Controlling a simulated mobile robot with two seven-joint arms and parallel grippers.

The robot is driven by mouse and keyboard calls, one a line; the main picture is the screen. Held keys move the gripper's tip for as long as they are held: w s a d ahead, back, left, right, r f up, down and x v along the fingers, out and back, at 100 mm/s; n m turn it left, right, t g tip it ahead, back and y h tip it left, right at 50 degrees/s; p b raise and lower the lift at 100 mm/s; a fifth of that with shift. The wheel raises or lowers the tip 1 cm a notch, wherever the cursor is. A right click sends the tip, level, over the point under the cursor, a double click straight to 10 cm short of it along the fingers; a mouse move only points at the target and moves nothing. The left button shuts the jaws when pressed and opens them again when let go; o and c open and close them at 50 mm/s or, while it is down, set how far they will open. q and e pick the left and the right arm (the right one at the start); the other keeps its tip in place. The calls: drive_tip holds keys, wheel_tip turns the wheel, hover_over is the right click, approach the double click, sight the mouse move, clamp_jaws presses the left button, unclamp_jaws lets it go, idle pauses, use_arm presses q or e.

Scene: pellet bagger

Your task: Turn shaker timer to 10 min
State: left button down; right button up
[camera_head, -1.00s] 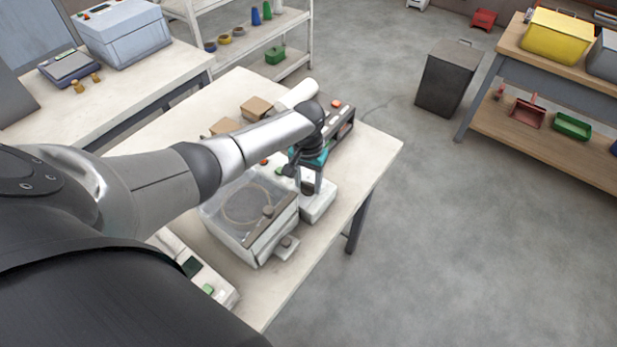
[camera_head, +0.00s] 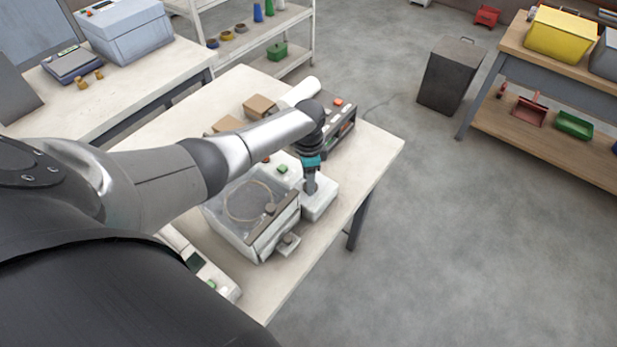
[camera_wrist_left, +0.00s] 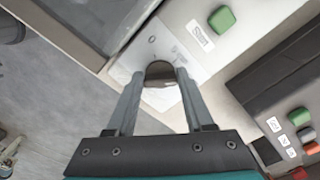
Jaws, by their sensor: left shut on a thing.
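The shaker timer is a dark round knob (camera_wrist_left: 160,72) on a pale panel (camera_wrist_left: 196,52), in the left wrist view. My left gripper (camera_wrist_left: 160,78) is shut on this knob, with one finger on each side of it. In the head view my left gripper (camera_head: 311,186) points down at the white box (camera_head: 319,204) beside the clear-lidded machine (camera_head: 250,207). The knob's pointer and the scale's numbers are too small or hidden to read. My right gripper is not in view.
A green button (camera_wrist_left: 222,19) labelled "Start" sits near the knob. A dark unit with coloured buttons (camera_head: 340,127) stands behind on the same table (camera_head: 378,150). Small cardboard boxes (camera_head: 259,106) lie farther back. Open floor is to the right.

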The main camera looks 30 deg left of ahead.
use_arm(q)
drive_tip(key=shift+w+m, duration=0.15)
drive_tip(key=shift+m, duration=1.75)
drive_tip(key=shift+c, duration=1.4)
unclamp_jaws()
drive_tip(key=shift+r, duration=0.6)
wheel_tip(320, 180, up, 14)
drive_tip(key=p, duration=0.1)
